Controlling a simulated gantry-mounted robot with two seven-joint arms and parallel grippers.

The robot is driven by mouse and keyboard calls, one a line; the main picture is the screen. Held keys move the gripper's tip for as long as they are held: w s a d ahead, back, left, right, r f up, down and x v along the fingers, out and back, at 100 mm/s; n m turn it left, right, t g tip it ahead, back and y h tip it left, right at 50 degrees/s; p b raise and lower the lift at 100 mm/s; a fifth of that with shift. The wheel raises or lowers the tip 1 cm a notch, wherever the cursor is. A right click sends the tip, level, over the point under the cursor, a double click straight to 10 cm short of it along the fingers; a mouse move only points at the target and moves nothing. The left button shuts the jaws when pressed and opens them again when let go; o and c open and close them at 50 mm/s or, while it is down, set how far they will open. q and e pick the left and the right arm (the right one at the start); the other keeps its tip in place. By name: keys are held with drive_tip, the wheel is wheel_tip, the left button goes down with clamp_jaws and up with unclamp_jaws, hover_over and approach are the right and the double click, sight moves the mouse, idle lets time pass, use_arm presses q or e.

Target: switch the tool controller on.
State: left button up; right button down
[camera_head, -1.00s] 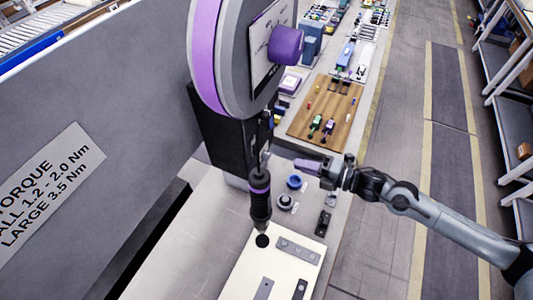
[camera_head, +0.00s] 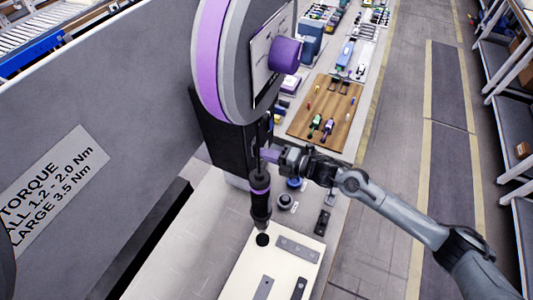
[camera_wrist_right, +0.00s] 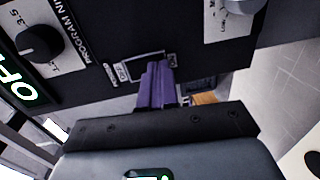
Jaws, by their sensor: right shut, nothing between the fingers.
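The tool controller (camera_head: 222,135) is a black box under the grey and purple balancer. In the right wrist view its dark face (camera_wrist_right: 205,52) fills the upper part. A green display (camera_wrist_right: 22,78) shows "OF", cut by the edge. A framed switch (camera_wrist_right: 143,65) sits between small marked plates; its position is unclear. My right gripper (camera_head: 266,155) is at the controller's lower right side. In the wrist view its purple fingers (camera_wrist_right: 157,72) are shut, empty, and overlap the switch's lower edge; I cannot tell whether they touch it. My left gripper is not in view.
The hanging screwdriver (camera_head: 260,200) is just below my right gripper, above a cream board (camera_head: 262,272) with metal plates. A blue ring (camera_head: 294,183) and a round knob-like part (camera_head: 285,201) lie on the bench nearby. A grey wall panel (camera_head: 100,90) stands at left.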

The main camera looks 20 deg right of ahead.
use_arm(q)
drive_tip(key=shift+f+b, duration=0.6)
use_arm(e)
drive_tip(key=shift+w+a, duration=0.1)
drive_tip(key=shift+w, duration=0.05)
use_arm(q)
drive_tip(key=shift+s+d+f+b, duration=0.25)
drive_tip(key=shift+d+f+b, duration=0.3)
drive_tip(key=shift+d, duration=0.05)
use_arm(e)
drive_tip(key=s+d+f, duration=0.2)
drive_tip(key=s+d, duration=0.7)
drive_tip(key=s, duration=0.1)
drive_tip(key=shift+d, duration=0.3)
drive_tip(key=shift+s, duration=0.1)
